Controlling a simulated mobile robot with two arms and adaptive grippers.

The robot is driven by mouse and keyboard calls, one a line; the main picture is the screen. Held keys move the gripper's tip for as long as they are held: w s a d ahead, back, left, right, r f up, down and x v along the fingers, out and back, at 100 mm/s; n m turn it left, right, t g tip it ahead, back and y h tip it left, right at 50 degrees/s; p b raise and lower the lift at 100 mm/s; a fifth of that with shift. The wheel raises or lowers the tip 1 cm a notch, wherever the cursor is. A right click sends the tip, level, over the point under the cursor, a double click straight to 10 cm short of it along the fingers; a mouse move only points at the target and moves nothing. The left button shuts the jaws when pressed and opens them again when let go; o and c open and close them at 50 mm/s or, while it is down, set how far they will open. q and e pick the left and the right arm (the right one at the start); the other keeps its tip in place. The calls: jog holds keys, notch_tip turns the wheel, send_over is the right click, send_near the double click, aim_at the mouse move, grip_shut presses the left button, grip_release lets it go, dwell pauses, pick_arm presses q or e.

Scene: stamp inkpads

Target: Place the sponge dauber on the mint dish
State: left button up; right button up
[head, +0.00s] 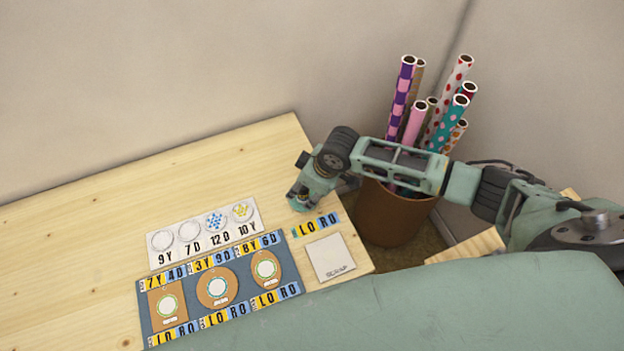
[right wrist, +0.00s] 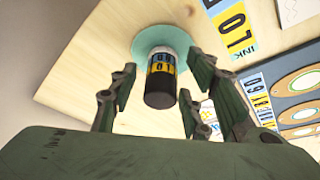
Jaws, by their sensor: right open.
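The sponge dauber (right wrist: 161,85) shows in the right wrist view as a dark cylinder with blue and yellow label bands and a pale far end. It appears to stand on the round mint dish (right wrist: 146,40), whose rim shows around that end. My right gripper (right wrist: 163,62) is open, with fingers on both sides of the dauber and visible gaps between. In the head view my right gripper (head: 298,197) reaches down at the table's right part, and dauber and dish are hidden behind it. My left gripper is not in view.
A blue mat (head: 291,285) with several brown tags lies at the table's front. A white card (head: 158,263) with round spots lies behind it. A scrap sheet (head: 330,258) and a label strip (head: 317,225) lie near the gripper. A brown bin (head: 395,220) holds paper rolls. The table's left is clear.

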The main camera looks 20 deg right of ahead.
jog(key=v, duration=1.1)
jog(key=shift+r+b, duration=0.2)
jog(key=shift+b, duration=0.2)
jog(key=shift+s, duration=0.1)
